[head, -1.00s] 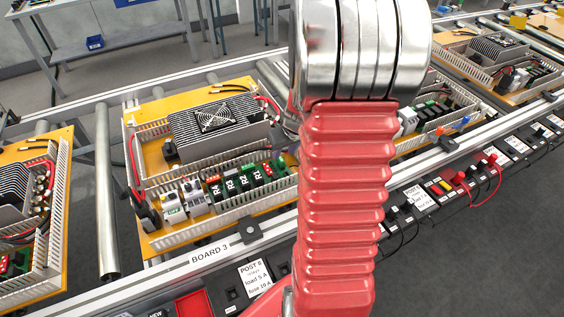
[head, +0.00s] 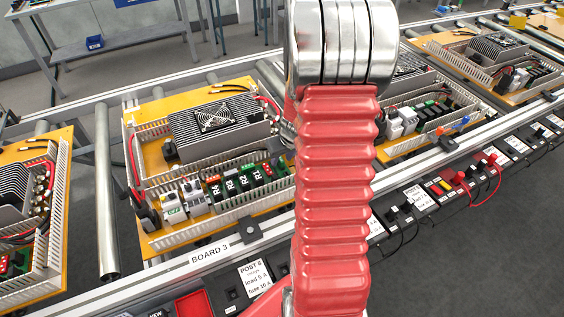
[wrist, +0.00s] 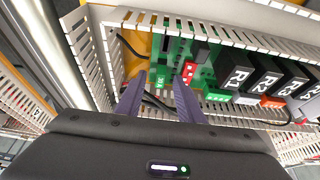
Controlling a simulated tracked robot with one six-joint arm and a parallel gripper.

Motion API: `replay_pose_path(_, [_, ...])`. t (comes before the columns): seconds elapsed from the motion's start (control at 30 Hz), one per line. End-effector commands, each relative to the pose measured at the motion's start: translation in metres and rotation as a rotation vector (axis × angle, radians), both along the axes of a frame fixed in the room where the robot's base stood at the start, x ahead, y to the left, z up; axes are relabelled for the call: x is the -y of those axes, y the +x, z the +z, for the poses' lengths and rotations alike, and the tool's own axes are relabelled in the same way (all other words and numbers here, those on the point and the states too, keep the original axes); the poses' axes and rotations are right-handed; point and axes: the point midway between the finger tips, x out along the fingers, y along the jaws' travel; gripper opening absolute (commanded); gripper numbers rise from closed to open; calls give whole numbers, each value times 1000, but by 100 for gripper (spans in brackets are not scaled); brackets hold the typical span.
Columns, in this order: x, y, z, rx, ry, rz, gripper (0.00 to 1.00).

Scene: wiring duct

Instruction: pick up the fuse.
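My gripper (wrist: 157,88) shows in the wrist view with its two dark fingers apart and nothing visible held between them. Its fingertips are over the front of a green circuit board (wrist: 172,50) in a slotted duct frame. A small green block with white marks (wrist: 163,76) lies just beyond the fingertips, and a red part (wrist: 189,72) is beside the right finger. I cannot make out for certain which part is the fuse. In the head view my gripper is hidden behind my red arm.
Black relays (wrist: 236,77) stand right of my fingers in the wrist view, with slotted duct walls (wrist: 226,32) around them. In the head view an orange board (head: 153,93) with a finned heatsink (head: 205,130) sits on the roller line. Fuse labels and a red tray (head: 194,304) line the front.

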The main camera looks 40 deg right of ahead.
Motion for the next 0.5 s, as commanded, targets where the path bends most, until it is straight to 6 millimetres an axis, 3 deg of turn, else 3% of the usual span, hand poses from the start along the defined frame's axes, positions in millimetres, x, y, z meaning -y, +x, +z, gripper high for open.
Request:
replay_pose_path(0.33, [0, 0, 0, 0, 0, 0, 34])
replay_pose_path(0.5, [0, 0, 0, 0, 0, -1, 22])
